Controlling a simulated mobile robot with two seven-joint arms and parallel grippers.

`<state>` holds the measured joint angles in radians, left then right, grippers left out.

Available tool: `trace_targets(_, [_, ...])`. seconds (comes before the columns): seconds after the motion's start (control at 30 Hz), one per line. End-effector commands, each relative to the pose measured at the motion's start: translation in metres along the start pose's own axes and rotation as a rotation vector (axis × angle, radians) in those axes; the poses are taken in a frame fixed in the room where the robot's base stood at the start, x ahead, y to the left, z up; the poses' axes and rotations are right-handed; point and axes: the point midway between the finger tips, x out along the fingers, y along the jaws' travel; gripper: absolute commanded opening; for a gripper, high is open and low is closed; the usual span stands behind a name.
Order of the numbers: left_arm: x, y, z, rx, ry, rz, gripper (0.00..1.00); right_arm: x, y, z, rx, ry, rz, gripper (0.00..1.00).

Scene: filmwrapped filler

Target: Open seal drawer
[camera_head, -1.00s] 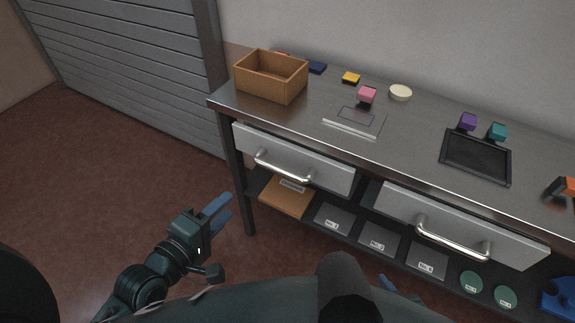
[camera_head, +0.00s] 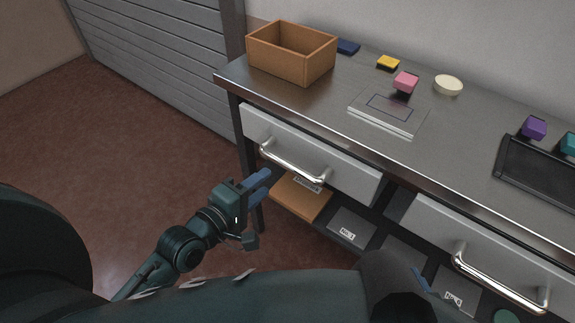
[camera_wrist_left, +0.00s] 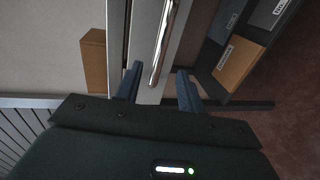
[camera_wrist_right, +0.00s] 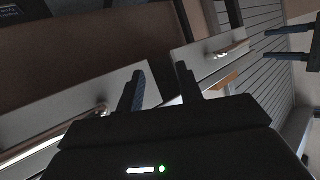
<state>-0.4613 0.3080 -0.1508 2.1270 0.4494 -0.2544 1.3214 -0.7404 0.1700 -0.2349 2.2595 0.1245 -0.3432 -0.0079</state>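Two light grey drawers sit under the metal worktop, both closed: a left drawer (camera_head: 310,155) with a curved silver handle (camera_head: 293,163) and a right drawer (camera_head: 490,250) with a similar handle (camera_head: 500,284). No marking tells me which is the seal drawer. My left gripper (camera_head: 262,181) is open and empty, in front of and below the left drawer's handle. In the left wrist view the handle (camera_wrist_left: 163,45) lies ahead, between the lines of the two open fingers (camera_wrist_left: 160,88). My right gripper (camera_wrist_right: 160,85) is open and empty; only a blue fingertip (camera_head: 420,280) shows in the head view.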

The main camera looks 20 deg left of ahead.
Motion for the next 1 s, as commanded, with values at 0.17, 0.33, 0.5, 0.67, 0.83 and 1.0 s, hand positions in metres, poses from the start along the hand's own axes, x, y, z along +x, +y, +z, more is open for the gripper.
trace_targets(0.17, [0.041,0.000,0.000,0.000,0.001,0.004,0.39,0.001,0.001,0.001,-0.004,0.011,0.003,0.36])
trace_targets(0.33, [0.072,0.000,0.000,0.000,0.001,0.002,0.39,0.000,0.003,0.000,-0.007,0.025,0.007,0.36])
trace_targets(0.5, [0.091,0.000,0.000,0.000,0.001,0.001,0.39,-0.004,0.004,-0.002,-0.008,0.033,0.011,0.36])
trace_targets(0.67, [0.097,0.000,0.000,0.000,0.000,0.000,0.39,-0.005,0.004,0.001,-0.007,0.028,0.012,0.36])
trace_targets(0.83, [0.097,0.000,0.000,0.000,0.000,0.000,0.39,-0.005,0.004,0.000,-0.008,0.029,0.012,0.36])
trace_targets(1.0, [0.097,0.000,0.000,0.000,0.001,0.000,0.31,-0.005,0.004,0.000,-0.008,0.030,0.012,0.36])
